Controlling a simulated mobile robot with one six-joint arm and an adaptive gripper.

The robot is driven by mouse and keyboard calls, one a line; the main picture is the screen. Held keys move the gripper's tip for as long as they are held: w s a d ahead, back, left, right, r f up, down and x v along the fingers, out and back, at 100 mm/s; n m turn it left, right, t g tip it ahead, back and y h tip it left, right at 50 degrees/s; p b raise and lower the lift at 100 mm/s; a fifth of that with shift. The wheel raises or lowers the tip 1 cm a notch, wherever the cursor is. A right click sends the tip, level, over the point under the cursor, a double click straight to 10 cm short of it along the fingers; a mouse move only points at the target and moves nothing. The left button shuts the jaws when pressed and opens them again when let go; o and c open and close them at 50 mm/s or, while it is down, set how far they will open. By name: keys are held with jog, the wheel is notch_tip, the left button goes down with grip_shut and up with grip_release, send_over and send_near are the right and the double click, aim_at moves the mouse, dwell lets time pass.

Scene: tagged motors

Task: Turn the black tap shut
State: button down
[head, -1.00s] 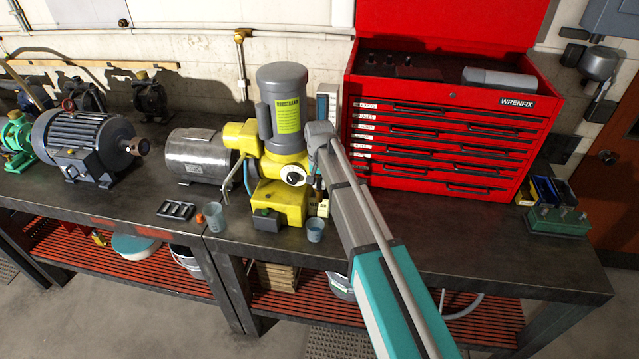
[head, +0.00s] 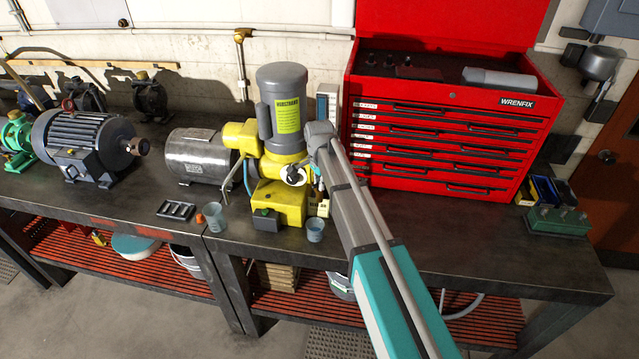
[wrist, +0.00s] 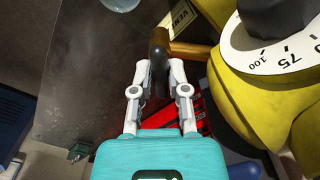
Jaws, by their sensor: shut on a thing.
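The black tap handle (wrist: 159,62) shows in the wrist view as a dark, rounded bar at the end of a brass stem (wrist: 190,50). The stem runs right towards the yellow pump body (wrist: 245,105). My gripper (wrist: 159,75) has its two pale fingers on either side of the handle's lower part and is shut on it. The far end of the handle sticks out past the fingertips. In the head view the yellow pump (head: 279,202) with its grey motor (head: 283,95) stands on the bench, and my arm hides most of the tap.
A dial (wrist: 275,45) with a black knob sits close to the right of my gripper. A red tool chest (head: 440,150) stands right of the pump. The bench front at right is clear.

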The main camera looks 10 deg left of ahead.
jog(key=m, duration=0.4)
jog(key=shift+m, duration=0.3)
jog(key=m, duration=0.4)
dwell(0.3)
jog(key=c, duration=0.6)
grip_release()
jog(key=shift+c, duration=0.2)
jog(key=shift+n, duration=0.3)
